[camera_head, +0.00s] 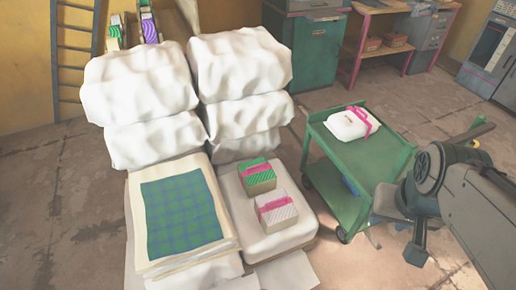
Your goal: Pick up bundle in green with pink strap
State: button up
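The green bundle with a pink strap (258,178) is a small block with a striped green top. It rests on the right-hand white padded stack, towards its back edge. A similar bundle with a whitish striped top and a pink strap (278,211) sits just in front of it, close by or touching.
A green cart (361,158) holds a white bundle with a pink strap (351,123). A green-blue checked cloth (182,214) lies on the left stack. Tall white covered stacks (243,63) rise behind. A ladder (75,55) stands back left. Floor is clear beyond the cart.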

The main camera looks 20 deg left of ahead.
aim_at(257, 176)
jog(key=u, duration=0.85)
jog(key=i, duration=0.85)
jog(key=u, duration=0.95)
